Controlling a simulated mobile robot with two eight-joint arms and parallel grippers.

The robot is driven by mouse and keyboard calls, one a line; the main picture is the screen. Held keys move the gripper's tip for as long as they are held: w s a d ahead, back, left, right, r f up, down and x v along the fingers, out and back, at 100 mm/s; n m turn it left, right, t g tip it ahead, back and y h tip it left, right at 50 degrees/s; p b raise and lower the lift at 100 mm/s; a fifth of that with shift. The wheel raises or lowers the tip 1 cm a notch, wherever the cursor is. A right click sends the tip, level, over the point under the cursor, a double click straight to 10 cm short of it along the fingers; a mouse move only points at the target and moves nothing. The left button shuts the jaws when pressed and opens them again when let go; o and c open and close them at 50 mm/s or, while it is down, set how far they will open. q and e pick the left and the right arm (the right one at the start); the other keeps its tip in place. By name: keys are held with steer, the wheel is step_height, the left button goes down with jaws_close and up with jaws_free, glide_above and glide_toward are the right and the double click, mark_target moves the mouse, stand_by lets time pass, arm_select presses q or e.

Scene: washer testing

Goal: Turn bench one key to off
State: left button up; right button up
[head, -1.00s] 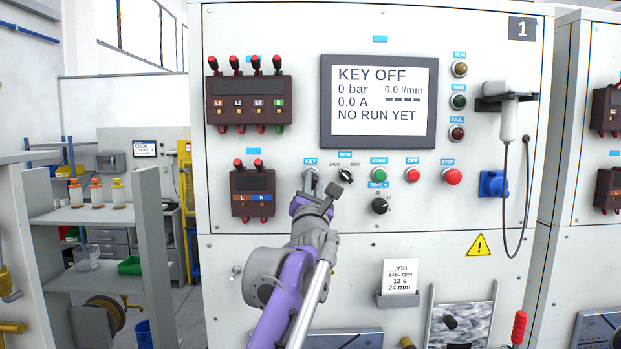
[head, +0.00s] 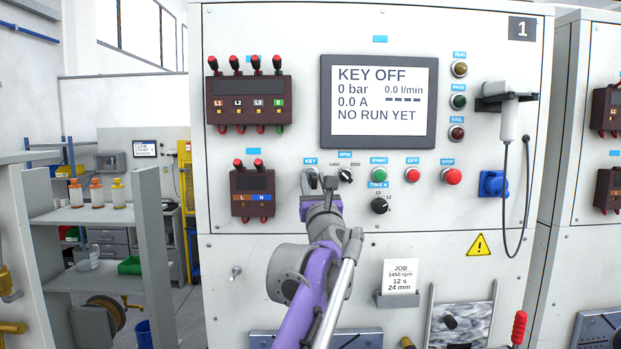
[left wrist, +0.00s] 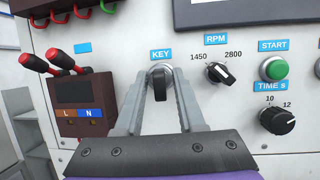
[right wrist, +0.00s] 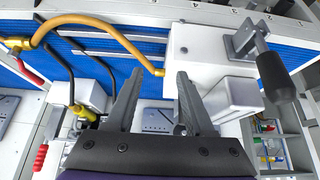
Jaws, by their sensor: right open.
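The bench one key (head: 311,174) is a black handle on a silver round base under the blue KEY label. Its handle stands upright in the left wrist view (left wrist: 160,85). The display (head: 379,101) reads KEY OFF. My left gripper (head: 319,190) is in front of and slightly below the key. Its fingers (left wrist: 161,80) flank the handle with gaps on both sides, partly open and empty. My right gripper (right wrist: 160,73) is open and empty, over a different area with white blocks and blue mat; it does not show in the head view.
The RPM selector (head: 346,175) sits close right of the key, with the green START button (head: 380,175) beyond. A brown L/N terminal box (head: 253,193) is on the left. The time knob (head: 380,205) is lower right. A black-handled lever (right wrist: 277,80) is near my right gripper.

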arm_select(q)
steer(key=shift+o, duration=0.5)
